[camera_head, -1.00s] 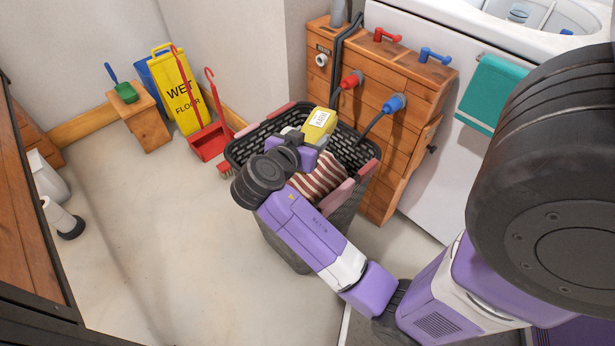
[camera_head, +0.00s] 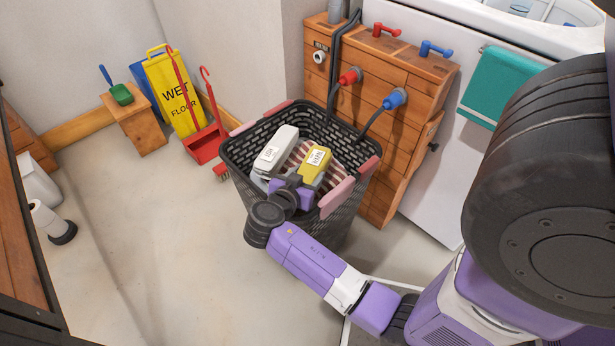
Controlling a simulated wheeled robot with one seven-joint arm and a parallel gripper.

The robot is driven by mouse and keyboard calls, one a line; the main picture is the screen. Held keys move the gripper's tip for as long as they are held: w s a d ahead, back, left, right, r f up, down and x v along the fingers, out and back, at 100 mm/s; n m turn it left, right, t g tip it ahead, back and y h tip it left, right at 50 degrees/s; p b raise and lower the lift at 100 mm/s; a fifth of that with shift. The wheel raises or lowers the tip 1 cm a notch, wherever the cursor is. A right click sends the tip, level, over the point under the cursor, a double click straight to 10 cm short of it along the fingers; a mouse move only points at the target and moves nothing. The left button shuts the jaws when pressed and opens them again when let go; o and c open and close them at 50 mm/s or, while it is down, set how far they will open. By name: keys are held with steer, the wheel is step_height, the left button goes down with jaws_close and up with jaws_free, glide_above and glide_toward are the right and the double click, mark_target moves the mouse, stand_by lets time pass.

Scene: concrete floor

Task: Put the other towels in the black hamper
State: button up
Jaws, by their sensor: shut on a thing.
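The black hamper (camera_head: 238,168) is a slatted basket with pink handles, standing on the floor at the centre. My gripper (camera_head: 304,146) is inside its mouth, with one pale grey and one yellow labelled jaw part. A red-and-white striped towel (camera_head: 301,153) shows between and beside these parts, within the hamper's opening. The gripper appears shut on it, but the contact is mostly hidden. A teal towel (camera_head: 502,86) hangs on the front of the white machine at the right. The hamper's bottom is hidden.
A wooden cabinet (camera_head: 395,142) with red and blue taps and hoses stands right behind the hamper. The white machine (camera_head: 425,195) is at the right. A yellow wet-floor sign (camera_head: 178,97), red dustpan (camera_head: 206,146) and wooden stool (camera_head: 140,125) stand at the back left.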

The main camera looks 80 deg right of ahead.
steer(key=shift+f, duration=0.2)
steer(key=o, duration=1.5)
steer(key=shift+r, duration=0.15)
steer(key=shift+a+r, duration=0.1)
steer(key=shift+r, duration=0.05)
steer(key=p+v, duration=0.2)
steer(key=v, duration=0.9)
steer(key=shift+a+r, duration=0.15)
steer(key=shift+a, duration=0.15)
